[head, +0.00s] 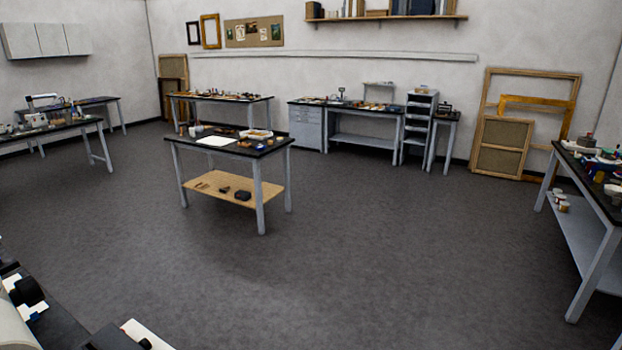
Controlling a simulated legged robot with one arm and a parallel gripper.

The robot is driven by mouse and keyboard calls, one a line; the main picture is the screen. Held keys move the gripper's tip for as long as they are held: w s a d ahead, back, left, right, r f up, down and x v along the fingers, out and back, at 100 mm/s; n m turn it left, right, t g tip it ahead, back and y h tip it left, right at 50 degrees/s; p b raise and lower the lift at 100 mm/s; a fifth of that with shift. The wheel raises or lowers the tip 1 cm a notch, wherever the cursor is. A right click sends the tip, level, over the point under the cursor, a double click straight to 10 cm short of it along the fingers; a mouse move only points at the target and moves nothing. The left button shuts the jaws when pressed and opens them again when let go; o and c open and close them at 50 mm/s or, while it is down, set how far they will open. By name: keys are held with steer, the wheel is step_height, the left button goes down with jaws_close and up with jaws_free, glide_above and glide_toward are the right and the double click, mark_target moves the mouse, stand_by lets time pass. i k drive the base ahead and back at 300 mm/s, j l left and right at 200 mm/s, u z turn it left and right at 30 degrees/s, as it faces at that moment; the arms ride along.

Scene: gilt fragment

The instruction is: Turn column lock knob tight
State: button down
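I cannot make out a column lock knob in the head view; anything that small is too far off to tell. A white device with a raised arm (42,100) stands among small items on the left benches. A small dark device (445,107) stands on a narrow table at the back. I cannot tell whether either has a column or a knob. My gripper is not recognisable in this view. Black and white parts fill the lower left corner, cut off by the frame, and I cannot tell what they are.
A work table with a wooden lower shelf (213,184) stands mid-room. A bench (589,238) with clutter is at the right edge. More tables line the back wall, and wooden frames (502,147) lean at back right. The grey floor (350,270) in front is clear.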

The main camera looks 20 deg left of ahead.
mark_target(27, 290)
steer(key=i+u, duration=0.15)
steer(key=u, duration=0.25)
steer(key=i+u, duration=0.2)
steer(key=u, duration=0.2)
steer(key=i+u, duration=0.15)
steer(key=u, duration=0.25)
steer(key=i+l+u, duration=0.15)
steer(key=u, duration=0.25)
steer(key=i+l+u, duration=0.1)
steer(key=u, duration=0.35)
